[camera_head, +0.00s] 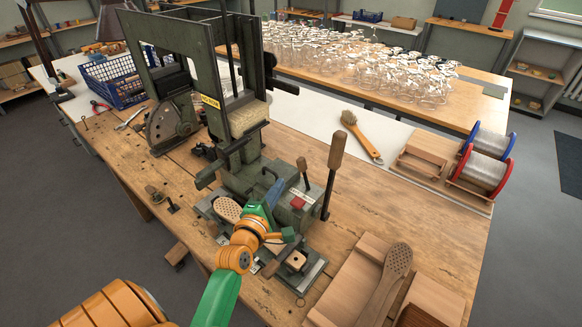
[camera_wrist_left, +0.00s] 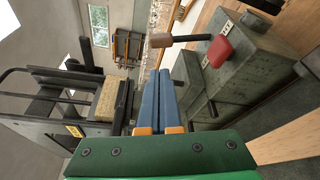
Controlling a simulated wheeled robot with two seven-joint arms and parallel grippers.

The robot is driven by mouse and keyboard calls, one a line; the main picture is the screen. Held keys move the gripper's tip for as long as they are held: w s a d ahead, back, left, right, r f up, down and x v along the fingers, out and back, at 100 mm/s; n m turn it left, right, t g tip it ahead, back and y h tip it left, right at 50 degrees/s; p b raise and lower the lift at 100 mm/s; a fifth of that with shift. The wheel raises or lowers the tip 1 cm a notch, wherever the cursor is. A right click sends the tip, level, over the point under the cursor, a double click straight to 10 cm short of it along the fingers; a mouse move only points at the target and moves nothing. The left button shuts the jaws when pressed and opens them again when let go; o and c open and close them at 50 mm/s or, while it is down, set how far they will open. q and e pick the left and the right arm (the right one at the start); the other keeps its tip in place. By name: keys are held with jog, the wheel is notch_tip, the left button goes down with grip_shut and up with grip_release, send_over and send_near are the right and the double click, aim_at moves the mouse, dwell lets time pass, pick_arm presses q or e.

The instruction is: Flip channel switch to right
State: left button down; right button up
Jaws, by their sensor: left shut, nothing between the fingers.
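The dark green tufting machine (camera_head: 245,165) stands on the wooden bench, with a grey-green control box (camera_head: 292,215) at its front right. A red knob (camera_head: 298,203) and a white label plate (camera_head: 302,192) sit on top of this box. The red knob (camera_wrist_left: 219,50) is clear in the left wrist view, right of the fingers. I cannot tell for sure which part is the channel switch. My left gripper (camera_head: 273,193) is shut and empty, its blue fingers beside the box's left side. In the wrist view, the fingers (camera_wrist_left: 158,72) lie side by side. My right gripper is out of view.
Two upright wooden-handled levers (camera_head: 335,150) rise close to the box. A perforated brush back (camera_head: 228,210) lies at the machine's front left. A wooden tray with a brush blank (camera_head: 398,260) is front right. A brush (camera_head: 350,118) and wire spools (camera_head: 485,170) lie farther back.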

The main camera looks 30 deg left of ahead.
aim_at(301, 167)
pick_arm(q)
jog(key=x, duration=0.9)
jog(key=shift+w+f+b, duration=0.2)
jog(key=shift+w+b, duration=0.1)
jog(key=shift+w, duration=0.05)
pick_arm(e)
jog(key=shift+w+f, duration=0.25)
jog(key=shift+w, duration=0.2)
pick_arm(q)
jog(key=shift+m, duration=0.3)
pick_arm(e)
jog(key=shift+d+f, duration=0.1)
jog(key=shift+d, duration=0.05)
pick_arm(q)
jog(key=shift+s+d+r+m+y, duration=0.1)
jog(key=shift+d+r+m+y, duration=0.2)
jog(key=shift+d+m, duration=0.3)
jog(key=shift+d+r+m+t+b, duration=0.15)
jog(key=shift+d+m+t+b, duration=0.3)
jog(key=shift+d+m, duration=0.3)
jog(key=shift+s+d+r+m+t, duration=0.1)
jog(key=shift+d+m+t, duration=0.15)
jog(key=shift+d+m, duration=0.35)
jog(key=shift+a, duration=0.1)
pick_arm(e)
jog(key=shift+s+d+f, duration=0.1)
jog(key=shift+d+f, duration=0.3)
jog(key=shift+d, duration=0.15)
